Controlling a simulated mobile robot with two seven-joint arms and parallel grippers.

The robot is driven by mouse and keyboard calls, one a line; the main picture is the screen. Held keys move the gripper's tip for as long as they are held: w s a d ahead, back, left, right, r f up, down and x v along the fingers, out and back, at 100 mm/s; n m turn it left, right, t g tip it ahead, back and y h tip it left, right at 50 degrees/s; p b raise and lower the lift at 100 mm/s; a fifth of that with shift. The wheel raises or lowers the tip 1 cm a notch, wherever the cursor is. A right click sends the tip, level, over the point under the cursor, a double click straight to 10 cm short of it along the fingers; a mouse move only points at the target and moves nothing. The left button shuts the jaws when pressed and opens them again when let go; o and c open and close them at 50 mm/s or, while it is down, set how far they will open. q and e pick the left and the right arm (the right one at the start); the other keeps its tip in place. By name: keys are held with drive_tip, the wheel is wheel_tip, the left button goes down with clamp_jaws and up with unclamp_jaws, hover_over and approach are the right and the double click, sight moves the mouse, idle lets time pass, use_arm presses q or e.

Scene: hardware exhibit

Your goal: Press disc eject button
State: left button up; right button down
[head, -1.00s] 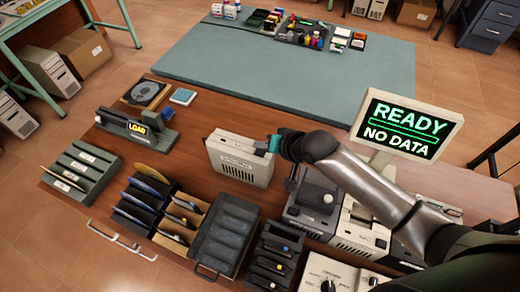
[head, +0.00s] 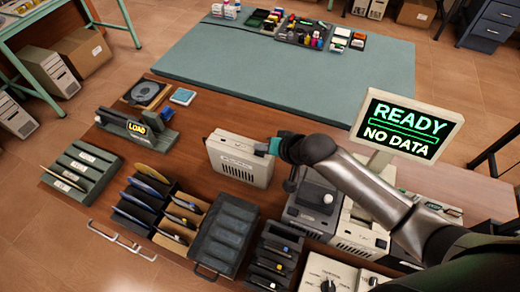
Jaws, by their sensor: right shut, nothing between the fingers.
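A beige disc drive box (head: 238,163) stands upright on the wooden table, near the middle of the head view. My right arm comes in from the right, and its shut, empty gripper (head: 268,149) is at the box's upper right corner. It looks to be touching or very close to the box; I cannot tell which. The eject button is not clearly visible, and the gripper may hide it. A monitor (head: 408,125) on the right reads "READY" and "NO DATA". My left gripper is not in view.
A "LOAD" unit (head: 137,128) and a round disc (head: 146,92) sit at the left. More devices (head: 313,206) stand under my right arm. Clear wood lies left of the box.

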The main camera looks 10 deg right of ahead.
sight(262, 155)
drive_tip(key=shift+f, duration=0.4)
idle(0.8)
drive_tip(key=shift+r+p, duration=0.8)
drive_tip(key=shift+p, duration=0.15)
wheel_tip(262, 155, up, 5)
drive_tip(key=p, duration=0.5)
drive_tip(key=shift+r+p, duration=0.1)
drive_tip(key=shift+p, duration=0.3)
